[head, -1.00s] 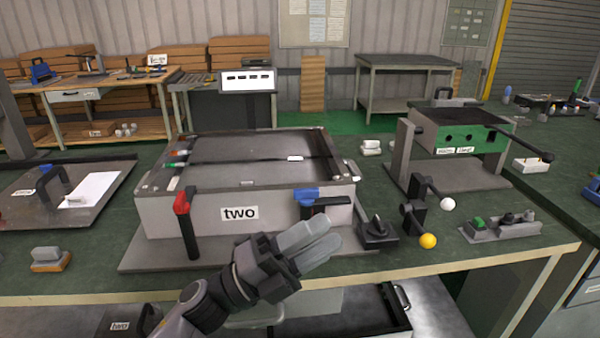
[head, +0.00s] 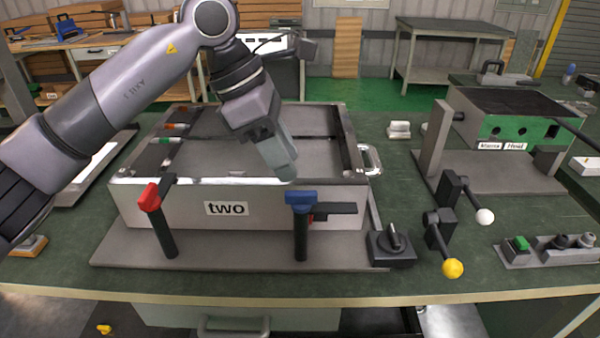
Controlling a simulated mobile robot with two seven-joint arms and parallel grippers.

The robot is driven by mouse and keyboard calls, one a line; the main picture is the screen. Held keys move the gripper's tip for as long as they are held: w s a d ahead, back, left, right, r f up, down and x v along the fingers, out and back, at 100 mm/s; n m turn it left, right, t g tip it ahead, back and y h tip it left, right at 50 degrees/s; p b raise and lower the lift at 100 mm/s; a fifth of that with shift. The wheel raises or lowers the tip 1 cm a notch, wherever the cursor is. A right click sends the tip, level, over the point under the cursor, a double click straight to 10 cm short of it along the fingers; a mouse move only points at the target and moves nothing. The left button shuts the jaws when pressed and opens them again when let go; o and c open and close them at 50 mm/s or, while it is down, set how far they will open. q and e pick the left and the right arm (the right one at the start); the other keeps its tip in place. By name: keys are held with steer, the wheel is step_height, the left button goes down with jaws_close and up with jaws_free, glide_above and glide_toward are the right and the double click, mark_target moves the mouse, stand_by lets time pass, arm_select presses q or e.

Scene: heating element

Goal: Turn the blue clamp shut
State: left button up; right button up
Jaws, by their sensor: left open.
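The blue clamp (head: 301,198) stands at the front right of the box labelled "two". Its blue head sits on a black post, and a dark arm points right along the box's front wall. My left gripper (head: 284,172) hangs above the box's front rim, just above and slightly left of the blue clamp, fingers pointing down. It is open and appears apart from the clamp; the fingers overlap in this view. The red clamp (head: 150,200) stands at the front left, its dark arm pointing back over the box rim. My right gripper is not in view.
The box (head: 190,208) rests on a grey base plate. A black rotary switch (head: 392,243) stands right of the blue clamp. Levers with a white knob (head: 485,216) and a yellow knob (head: 453,267) are further right. A green-fronted unit (head: 520,130) stands behind them.

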mark_target(301, 192)
arm_select(q)
steer(key=shift+y, duration=0.3)
steer(key=shift+w+p+x, duration=0.15)
steer(key=shift+p+x, duration=0.15)
steer(key=shift+x, duration=1.35)
steer(key=shift+w+p+x, duration=0.1)
steer(key=shift+p+x, duration=0.2)
steer(key=shift+x, duration=1.3)
steer(key=shift+a+f, duration=0.1)
steer(key=shift+a, duration=0.05)
jaws_close()
